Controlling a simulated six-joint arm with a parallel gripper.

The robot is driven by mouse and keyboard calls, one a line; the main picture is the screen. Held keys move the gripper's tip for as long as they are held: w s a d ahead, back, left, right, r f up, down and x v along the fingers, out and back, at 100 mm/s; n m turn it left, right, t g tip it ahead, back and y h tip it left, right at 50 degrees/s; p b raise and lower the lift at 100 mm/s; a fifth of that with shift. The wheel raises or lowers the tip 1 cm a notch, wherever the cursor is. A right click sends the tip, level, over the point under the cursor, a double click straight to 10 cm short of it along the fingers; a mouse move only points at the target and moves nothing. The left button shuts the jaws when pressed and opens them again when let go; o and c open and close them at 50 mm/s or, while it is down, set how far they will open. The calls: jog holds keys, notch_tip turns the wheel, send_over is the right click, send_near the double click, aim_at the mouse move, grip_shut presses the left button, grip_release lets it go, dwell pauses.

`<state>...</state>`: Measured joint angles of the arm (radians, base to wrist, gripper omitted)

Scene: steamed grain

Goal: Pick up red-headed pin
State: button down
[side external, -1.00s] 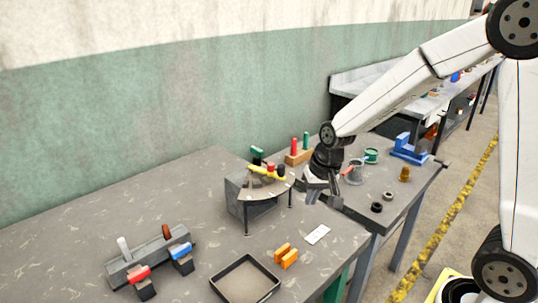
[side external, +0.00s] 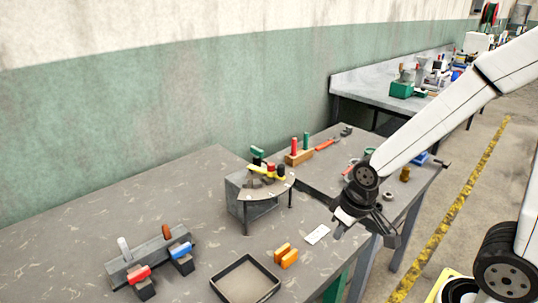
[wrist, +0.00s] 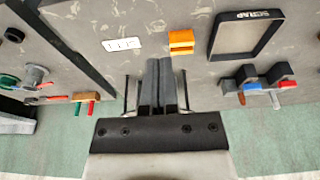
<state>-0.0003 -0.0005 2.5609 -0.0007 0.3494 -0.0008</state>
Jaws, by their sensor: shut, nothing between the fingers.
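A red-headed pin (side external: 294,146) stands upright beside a green pin (side external: 306,141) in a wooden block (side external: 298,158) on the rear table. The red pin also shows in the wrist view (wrist: 91,107). A smaller red-topped piece (side external: 270,167) is on the curved stand; I cannot tell its exact form. My gripper (side external: 340,230) is shut and empty, over the near right table edge, to the right of the stand and apart from the pins. In the wrist view my closed fingers (wrist: 158,62) point toward the tables and hide part of the stand.
The curved stand (side external: 262,198) holds yellow and dark pieces.

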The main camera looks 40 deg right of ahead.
jog(key=shift+c, duration=1.8)
grip_release()
notch_tip(320, 180, up, 10)
jog(key=n+g, duration=0.3)
send_over(271, 164)
jog(key=shift+w, duration=0.1)
jog(key=shift+f, duration=3.9)
